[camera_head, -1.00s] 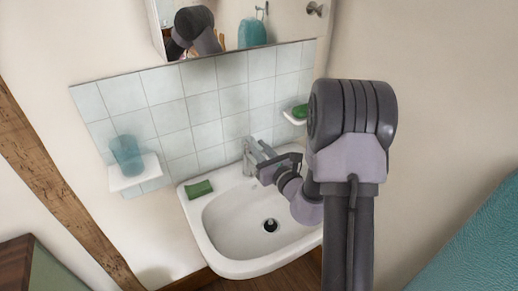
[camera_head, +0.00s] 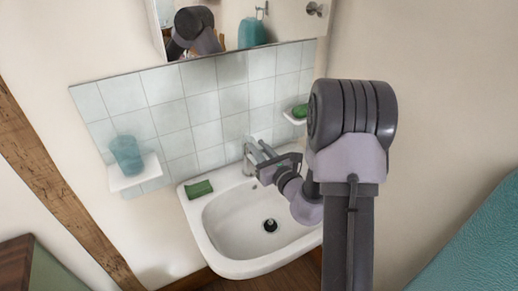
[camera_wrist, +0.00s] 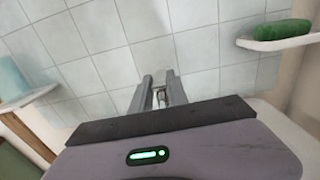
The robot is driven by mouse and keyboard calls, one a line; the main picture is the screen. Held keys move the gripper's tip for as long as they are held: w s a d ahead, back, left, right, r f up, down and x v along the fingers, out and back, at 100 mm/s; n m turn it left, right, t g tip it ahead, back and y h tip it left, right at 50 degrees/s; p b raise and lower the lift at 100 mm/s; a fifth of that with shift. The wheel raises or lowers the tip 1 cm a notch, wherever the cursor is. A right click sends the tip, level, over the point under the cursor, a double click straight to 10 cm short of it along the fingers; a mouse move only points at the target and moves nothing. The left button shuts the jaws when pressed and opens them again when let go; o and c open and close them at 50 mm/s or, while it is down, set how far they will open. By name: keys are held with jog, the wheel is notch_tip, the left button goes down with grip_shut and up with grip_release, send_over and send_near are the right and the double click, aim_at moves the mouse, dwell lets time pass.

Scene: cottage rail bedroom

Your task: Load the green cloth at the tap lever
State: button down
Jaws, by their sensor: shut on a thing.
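The green cloth (camera_head: 199,189) lies folded on the back left rim of the white washbasin, clear of my gripper. The grey metal tap (camera_head: 248,160) stands at the basin's back edge. My gripper (camera_head: 258,150) reaches the tap's top from the right. In the wrist view my gripper (camera_wrist: 160,80) has its two fingers close together with a small metallic part, the tap lever (camera_wrist: 161,97), between them. It is shut on this lever. The wrist housing hides the tap's lower part there.
The washbasin (camera_head: 215,238) has an empty bowl with a dark drain. A teal cup (camera_head: 127,155) stands on a small left shelf (camera_head: 135,176). A green item (camera_head: 300,110) lies on the right shelf (camera_wrist: 280,43). A tiled wall (camera_head: 190,115) and mirror cabinet are close behind.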

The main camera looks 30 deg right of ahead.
jog(key=r+p, duration=0.1)
jog(key=p, duration=0.2)
jog(key=shift+g+p, duration=0.4)
jog(key=shift+w+f, duration=0.1)
jog(key=shift+f, duration=0.2)
jog(key=c, duration=1.3)
grip_release()
jog(key=s+p, duration=0.3)
jog(key=s, duration=0.2)
jog(key=s+r+p, duration=0.1)
jog(key=s+p, duration=0.2)
jog(key=s, duration=0.3)
jog(key=s+p, duration=0.3)
jog(key=s, duration=0.3)
jog(key=shift+s+d+r, duration=0.15)
jog(key=shift+s+d, duration=0.05)
jog(key=shift+d, duration=0.05)
